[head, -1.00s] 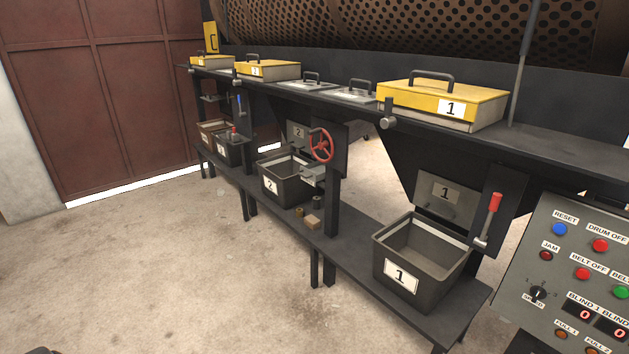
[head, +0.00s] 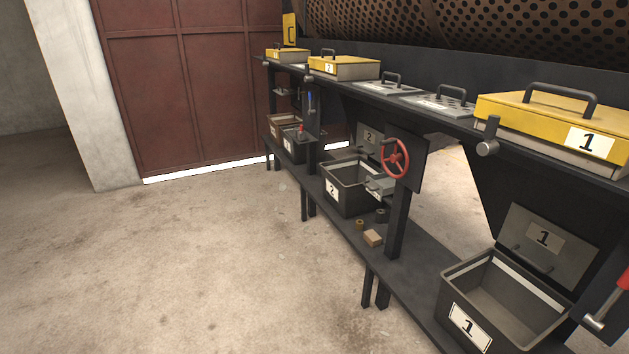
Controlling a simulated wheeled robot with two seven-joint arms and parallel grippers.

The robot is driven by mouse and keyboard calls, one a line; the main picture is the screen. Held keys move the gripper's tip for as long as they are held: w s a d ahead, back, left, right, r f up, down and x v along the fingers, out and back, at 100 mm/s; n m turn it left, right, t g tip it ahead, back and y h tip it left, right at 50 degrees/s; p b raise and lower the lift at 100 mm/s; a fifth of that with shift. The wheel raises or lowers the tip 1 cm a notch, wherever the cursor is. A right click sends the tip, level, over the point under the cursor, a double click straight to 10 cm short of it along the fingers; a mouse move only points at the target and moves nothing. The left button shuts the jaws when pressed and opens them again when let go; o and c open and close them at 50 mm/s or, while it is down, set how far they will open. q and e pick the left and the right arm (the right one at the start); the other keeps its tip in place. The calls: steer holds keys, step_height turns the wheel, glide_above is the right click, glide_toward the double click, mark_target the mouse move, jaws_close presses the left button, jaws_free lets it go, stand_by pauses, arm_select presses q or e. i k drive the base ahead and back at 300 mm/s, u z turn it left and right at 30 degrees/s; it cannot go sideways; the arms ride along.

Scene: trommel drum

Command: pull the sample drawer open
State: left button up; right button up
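A small grey metal box (head: 380,186) juts out beside the number 2 bin, below the red handwheel (head: 396,158). It looks like the sample drawer, but no label shows and I cannot tell how far out it is. The black number 2 bin (head: 338,198) stands on the lower shelf to its left and hides part of that area. The grey number 2 plate (head: 370,140) is above and behind it. Neither of my grippers is in view, and nothing touches the box.
The black number 1 bin (head: 468,325) stands on the lower shelf (head: 412,270) at front right. A wooden block (head: 373,238) and small rings lie on this shelf. Yellow lidded boxes (head: 545,108) stand on the upper ledge. The concrete floor (head: 220,260) at left is clear.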

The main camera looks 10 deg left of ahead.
mark_target(379, 185)
steer(key=u, duration=0.35)
steer(key=i, duration=0.8)
steer(key=z, duration=0.7)
steer(key=i, duration=0.75)
steer(key=z, duration=0.85)
